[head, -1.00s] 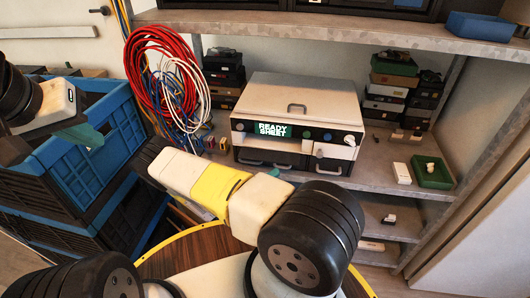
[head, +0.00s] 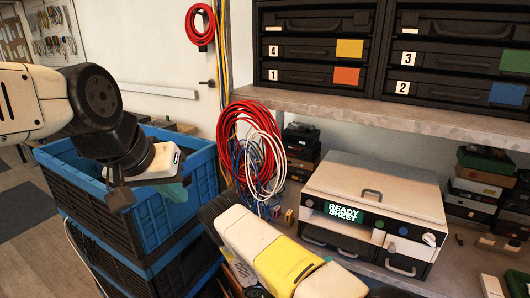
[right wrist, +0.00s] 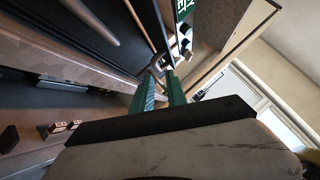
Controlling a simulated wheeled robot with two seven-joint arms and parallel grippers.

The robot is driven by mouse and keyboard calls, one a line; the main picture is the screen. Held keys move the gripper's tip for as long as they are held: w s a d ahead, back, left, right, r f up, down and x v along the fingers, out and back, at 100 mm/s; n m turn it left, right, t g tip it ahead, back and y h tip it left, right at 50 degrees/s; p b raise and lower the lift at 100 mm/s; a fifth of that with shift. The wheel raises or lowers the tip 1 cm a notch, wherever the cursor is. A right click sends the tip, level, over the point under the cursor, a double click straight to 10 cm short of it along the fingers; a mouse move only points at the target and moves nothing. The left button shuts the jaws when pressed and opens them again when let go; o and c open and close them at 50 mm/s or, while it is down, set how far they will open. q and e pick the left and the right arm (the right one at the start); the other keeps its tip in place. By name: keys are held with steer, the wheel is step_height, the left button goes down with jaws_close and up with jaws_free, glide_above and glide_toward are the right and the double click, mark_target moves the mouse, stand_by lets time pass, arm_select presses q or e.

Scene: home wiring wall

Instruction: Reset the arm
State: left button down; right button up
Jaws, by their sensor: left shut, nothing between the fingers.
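My left arm comes in from the left in the head view. Its gripper (head: 172,192) hangs in front of the blue and black crates, with its green fingers shut and only partly visible. My right arm, white with a yellow band, reaches from the bottom toward the upper left, below the white case; its fingers cannot be made out in the head view. In the right wrist view my right gripper (right wrist: 161,78) shows two green fingers with a gap between them and nothing visibly held.
A white case (head: 376,190) reading "READY SHEET" sits on the shelf. Red, blue and white cable coils (head: 252,150) hang beside it. Numbered drawers (head: 312,50) stand on the upper shelf (head: 350,112). Stacked blue crates (head: 205,180) are at left.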

steer(key=s+a+r+m+t+y, duration=0.1)
steer(key=s+r+m+y, duration=0.4)
steer(key=r+m, duration=0.5)
steer(key=s+a+r+m+t+y, duration=0.2)
steer(key=s+a+r+m+y, duration=0.2)
steer(key=r+m+y, duration=0.6)
steer(key=s+a+r+m+t+y, duration=0.1)
steer(key=s+a+r+m+y, duration=0.2)
steer(key=r, duration=1.7)
steer(key=s+m+y, duration=0.3)
steer(key=m+y, duration=0.2)
steer(key=m, duration=0.2)
steer(key=shift+s+a+r+m+t, duration=0.15)
steer(key=shift+s+m+t, duration=0.1)
steer(key=shift+m+t, duration=0.15)
